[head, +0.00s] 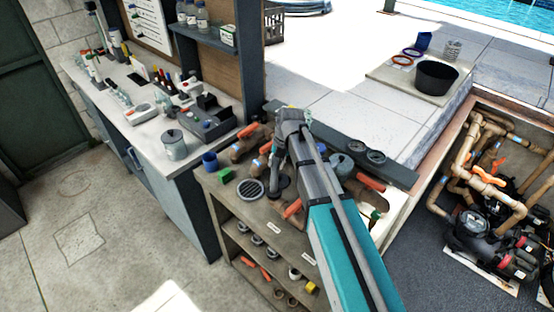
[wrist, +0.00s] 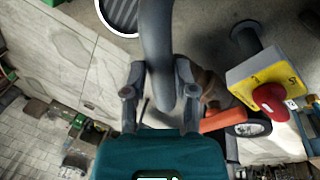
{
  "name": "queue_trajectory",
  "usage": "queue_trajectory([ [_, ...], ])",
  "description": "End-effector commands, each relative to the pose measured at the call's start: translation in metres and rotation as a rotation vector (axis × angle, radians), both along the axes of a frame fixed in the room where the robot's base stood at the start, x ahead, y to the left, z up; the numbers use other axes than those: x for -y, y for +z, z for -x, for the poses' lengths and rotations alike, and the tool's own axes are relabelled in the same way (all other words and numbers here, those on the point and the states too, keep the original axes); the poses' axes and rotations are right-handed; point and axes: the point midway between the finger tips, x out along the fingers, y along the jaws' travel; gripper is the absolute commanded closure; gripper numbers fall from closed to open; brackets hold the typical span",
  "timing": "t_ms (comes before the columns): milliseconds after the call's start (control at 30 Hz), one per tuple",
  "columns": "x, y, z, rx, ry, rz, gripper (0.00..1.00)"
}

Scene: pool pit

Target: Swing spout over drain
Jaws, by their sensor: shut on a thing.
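The spout (wrist: 156,45) is a thick, dark grey curved tube, running down from the top of the wrist view between my fingers. My gripper (wrist: 158,88) is shut on it, with one finger on each side. In the head view my gripper (head: 290,122) is above the bench, and my arm hides much of the spout. The drain (head: 250,190) is a round slotted grate in the bench top, left of my gripper. In the wrist view the drain (wrist: 120,14) is partly cut off at the top, left of the spout. I cannot tell the spout outlet's exact position over the bench.
A yellow box with a red knob (wrist: 268,92) and an orange-handled valve (wrist: 222,118) are right of my gripper in the wrist view. A blue cup (head: 210,161) and copper-coloured fittings (head: 246,146) stand close by on the bench. Shelves are below; open floor lies left.

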Motion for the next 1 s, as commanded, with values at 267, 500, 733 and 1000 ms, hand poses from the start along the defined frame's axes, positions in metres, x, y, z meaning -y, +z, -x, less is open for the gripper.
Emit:
queue_trajectory([
  [267,0.018,0.034,-0.003,-0.095,-0.311,-0.057,1.00],
  [500,0.039,0.068,-0.006,-0.225,-0.670,-0.117,1.00],
  [733,0.060,0.100,-0.008,-0.374,-1.014,-0.166,1.00],
  [1000,0.077,0.125,-0.010,-0.513,-1.292,-0.199,1.00],
])
